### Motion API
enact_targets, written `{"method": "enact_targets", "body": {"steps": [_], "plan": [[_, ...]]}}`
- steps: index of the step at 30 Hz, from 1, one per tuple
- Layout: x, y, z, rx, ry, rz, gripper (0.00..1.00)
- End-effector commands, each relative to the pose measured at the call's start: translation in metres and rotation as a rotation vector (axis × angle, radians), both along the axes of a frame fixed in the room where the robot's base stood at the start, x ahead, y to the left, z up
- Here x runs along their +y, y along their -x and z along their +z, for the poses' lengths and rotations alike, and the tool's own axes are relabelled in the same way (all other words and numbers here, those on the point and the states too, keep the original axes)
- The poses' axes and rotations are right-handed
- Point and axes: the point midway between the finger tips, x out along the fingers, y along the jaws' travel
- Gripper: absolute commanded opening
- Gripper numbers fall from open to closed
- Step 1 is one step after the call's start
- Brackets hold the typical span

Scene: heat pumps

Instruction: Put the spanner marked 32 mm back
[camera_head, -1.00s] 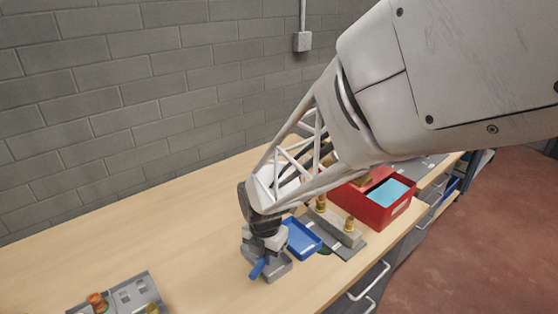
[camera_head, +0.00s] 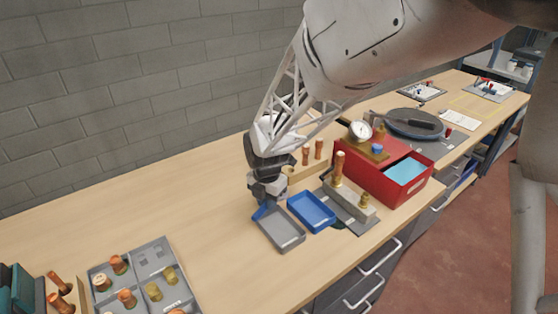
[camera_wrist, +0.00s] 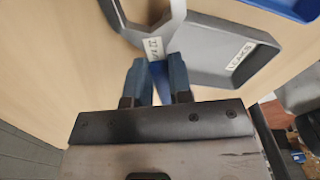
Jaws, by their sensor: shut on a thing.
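My gripper (camera_head: 266,203) is at the back left end of a grey tray (camera_head: 296,242), low over the bench. In the wrist view my gripper (camera_wrist: 158,80) has its two dark blue fingers close together, shut on the blue handle of a spanner (camera_wrist: 178,22). The spanner's grey open-jaw head points away from the fingers. It carries a white label that looks like 32 mm, read at an angle and partly unclear. The spanner's head lies beside or overlaps the labelled grey tray (camera_wrist: 205,72); I cannot tell if they touch.
A blue tray (camera_head: 312,212) lies right of the grey one. Beyond it are a grey plate with brass fittings (camera_head: 350,205) and a red box (camera_head: 400,187). A grey divided tray of fittings (camera_head: 145,280) is at front left. Bare bench (camera_head: 150,215) lies left of my gripper.

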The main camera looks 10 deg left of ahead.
Motion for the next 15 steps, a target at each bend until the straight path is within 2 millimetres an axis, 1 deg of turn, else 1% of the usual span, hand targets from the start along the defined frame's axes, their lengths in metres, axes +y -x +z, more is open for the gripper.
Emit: {"method": "enact_targets", "body": {"steps": [3, 9, 15], "plan": [[0.008, -0.014, -0.002, 0.000, 0.000, 0.000, 0.00], [0.021, -0.036, -0.004, 0.000, 0.001, 0.000, 0.00], [0.029, -0.050, -0.005, 0.000, 0.000, 0.000, 0.00]]}}
